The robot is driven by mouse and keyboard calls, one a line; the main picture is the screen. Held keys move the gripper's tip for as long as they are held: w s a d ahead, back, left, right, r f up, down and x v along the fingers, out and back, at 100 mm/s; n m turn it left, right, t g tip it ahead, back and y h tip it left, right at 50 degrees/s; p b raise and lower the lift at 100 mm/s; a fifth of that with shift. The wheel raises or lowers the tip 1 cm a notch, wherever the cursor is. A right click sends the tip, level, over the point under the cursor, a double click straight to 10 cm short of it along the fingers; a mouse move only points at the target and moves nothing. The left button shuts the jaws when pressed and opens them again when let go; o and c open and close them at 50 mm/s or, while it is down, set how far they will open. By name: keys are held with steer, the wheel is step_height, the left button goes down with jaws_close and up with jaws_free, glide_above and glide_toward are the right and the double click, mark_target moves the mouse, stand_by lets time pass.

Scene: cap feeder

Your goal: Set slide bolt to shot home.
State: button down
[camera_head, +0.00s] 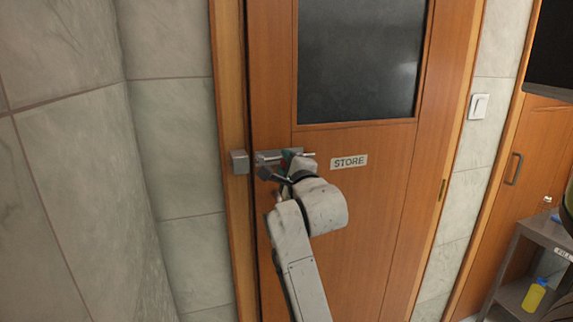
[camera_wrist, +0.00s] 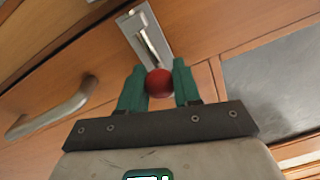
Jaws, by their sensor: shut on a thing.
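The slide bolt (camera_head: 267,156) is a grey metal plate with a rod, fixed across the left edge of the wooden door. Its rod end shows to the right of my gripper. The grey keeper block (camera_head: 239,162) sits on the door frame, just left of the bolt; I cannot tell whether the rod reaches into it. My gripper (camera_head: 287,163) is at the bolt. In the wrist view, my gripper's green fingers (camera_wrist: 160,86) are shut on the bolt's red knob (camera_wrist: 159,83), with the bolt plate (camera_wrist: 134,22) running up beyond it.
The door (camera_head: 370,190) has a dark window (camera_head: 360,58) and a STORE sign (camera_head: 349,162). A silver pull handle (camera_wrist: 52,110) is left of my fingers in the wrist view. A shelf (camera_head: 530,262) with a yellow bottle (camera_head: 534,295) stands at far right. Tiled wall lies left.

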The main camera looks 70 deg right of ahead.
steer(key=shift+w+a+b, duration=0.55)
steer(key=shift+w+a, duration=0.7)
steer(key=shift+w, duration=0.2)
steer(key=c, duration=0.8)
jaws_free()
steer(key=shift+w+a, duration=0.1)
steer(key=b, duration=0.2)
glide_toward(267, 161)
steer(key=v, duration=0.4)
steer(key=shift+f, duration=0.1)
